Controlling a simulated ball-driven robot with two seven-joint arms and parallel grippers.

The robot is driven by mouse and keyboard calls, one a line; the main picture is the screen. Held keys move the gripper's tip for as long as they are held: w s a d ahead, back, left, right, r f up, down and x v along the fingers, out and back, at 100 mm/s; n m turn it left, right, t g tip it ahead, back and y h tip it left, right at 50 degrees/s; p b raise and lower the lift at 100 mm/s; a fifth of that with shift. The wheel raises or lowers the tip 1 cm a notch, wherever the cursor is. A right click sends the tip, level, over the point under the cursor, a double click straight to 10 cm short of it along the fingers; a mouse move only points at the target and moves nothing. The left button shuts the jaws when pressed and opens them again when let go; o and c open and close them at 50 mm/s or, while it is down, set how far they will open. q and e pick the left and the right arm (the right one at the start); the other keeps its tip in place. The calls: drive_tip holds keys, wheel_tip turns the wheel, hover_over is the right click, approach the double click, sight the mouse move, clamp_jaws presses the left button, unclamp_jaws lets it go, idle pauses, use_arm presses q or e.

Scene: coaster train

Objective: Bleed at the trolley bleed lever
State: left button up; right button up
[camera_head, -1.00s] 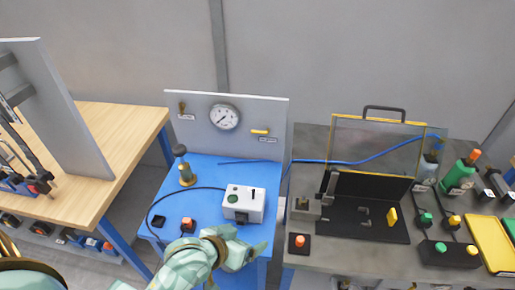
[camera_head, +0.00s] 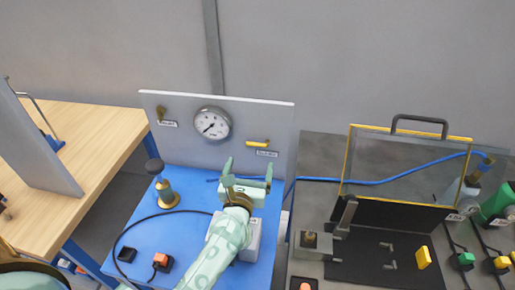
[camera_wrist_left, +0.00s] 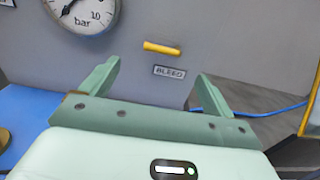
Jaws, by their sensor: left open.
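The bleed lever is a small yellow handle (camera_head: 257,144) on the upright grey panel (camera_head: 178,143), lying nearly level above a label. In the left wrist view the yellow handle (camera_wrist_left: 162,47) sits above a label reading BLEED (camera_wrist_left: 169,72). My left gripper (camera_head: 248,168) is open and empty, in front of the panel and just below the handle in the picture. In the left wrist view its two fingers (camera_wrist_left: 155,80) stand wide apart with the label between them, and they do not touch the handle. My right gripper is not in view.
A round pressure gauge (camera_head: 211,124) and a brass valve (camera_head: 161,112) are on the same panel. On the blue trolley top (camera_head: 190,180) stand a brass fitting with a dark knob (camera_head: 163,187), an orange button (camera_head: 161,260) and a white box (camera_head: 253,238), partly behind my arm. A blue hose (camera_head: 330,180) runs right.

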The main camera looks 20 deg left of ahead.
use_arm(q)
drive_tip(key=x, duration=0.7)
drive_tip(key=shift+w+d+r, duration=0.1)
drive_tip(key=shift+r, duration=0.05)
drive_tip(key=c, duration=1)
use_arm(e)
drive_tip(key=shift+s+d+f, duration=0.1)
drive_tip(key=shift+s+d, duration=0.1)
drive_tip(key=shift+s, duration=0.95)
